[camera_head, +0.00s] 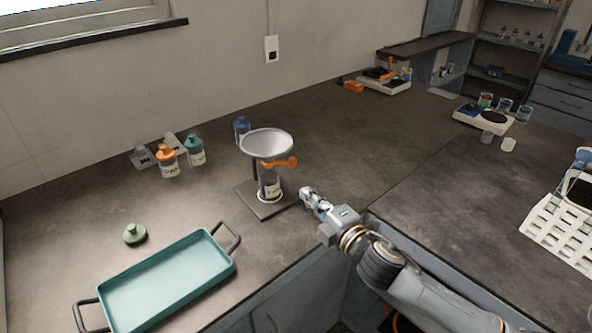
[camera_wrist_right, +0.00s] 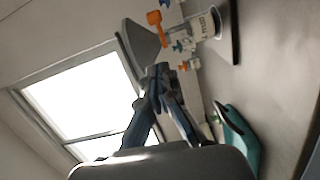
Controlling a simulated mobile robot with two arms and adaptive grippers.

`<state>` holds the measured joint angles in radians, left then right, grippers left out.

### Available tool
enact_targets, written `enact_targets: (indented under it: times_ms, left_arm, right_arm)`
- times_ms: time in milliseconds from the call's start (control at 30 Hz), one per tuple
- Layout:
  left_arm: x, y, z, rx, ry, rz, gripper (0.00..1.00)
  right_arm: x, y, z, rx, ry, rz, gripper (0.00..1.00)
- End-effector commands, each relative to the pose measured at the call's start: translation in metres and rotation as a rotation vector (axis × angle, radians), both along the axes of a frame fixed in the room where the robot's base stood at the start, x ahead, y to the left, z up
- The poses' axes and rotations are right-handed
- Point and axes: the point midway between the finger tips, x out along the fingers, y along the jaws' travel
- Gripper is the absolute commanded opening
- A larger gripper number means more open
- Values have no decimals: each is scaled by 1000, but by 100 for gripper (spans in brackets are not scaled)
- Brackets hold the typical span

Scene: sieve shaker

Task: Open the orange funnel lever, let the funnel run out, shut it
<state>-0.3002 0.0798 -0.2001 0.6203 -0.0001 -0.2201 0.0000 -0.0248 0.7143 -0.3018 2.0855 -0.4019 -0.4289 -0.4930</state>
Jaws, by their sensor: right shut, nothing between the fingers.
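The funnel (camera_head: 267,143) is a pale grey bowl on a stand with a dark square base (camera_head: 262,209). Its orange lever (camera_head: 280,162) sticks out to the right below the bowl. A labelled jar (camera_head: 269,185) stands under the funnel. My right gripper (camera_head: 305,192) is shut and empty, to the right of the stand and below the lever, apart from both. In the right wrist view, the gripper (camera_wrist_right: 159,72) shows with the orange lever (camera_wrist_right: 154,18) beyond its fingertips. My left gripper is not in view.
A teal tray (camera_head: 168,283) with dark handles lies at the front left, near a green lid (camera_head: 134,234). Orange-capped (camera_head: 167,160) and green-capped (camera_head: 195,150) jars stand behind left. A blue-capped jar (camera_head: 242,128) stands close behind the funnel. A white rack (camera_head: 562,232) is at far right.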

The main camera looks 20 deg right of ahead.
Motion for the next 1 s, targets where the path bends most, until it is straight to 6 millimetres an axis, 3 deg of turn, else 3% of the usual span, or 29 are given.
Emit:
enact_targets:
  times_ms: [367,433,700,1000]
  left_arm:
    - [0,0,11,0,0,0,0]
    - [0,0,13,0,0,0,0]
    - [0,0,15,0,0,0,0]
    - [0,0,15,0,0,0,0]
  right_arm:
    - [79,14,1,1,-2,-1,0]
    - [88,5,-1,-1,0,-3,0]
    - [106,-8,-3,0,0,0,0]
    - [107,-9,-3,1,0,0,0]
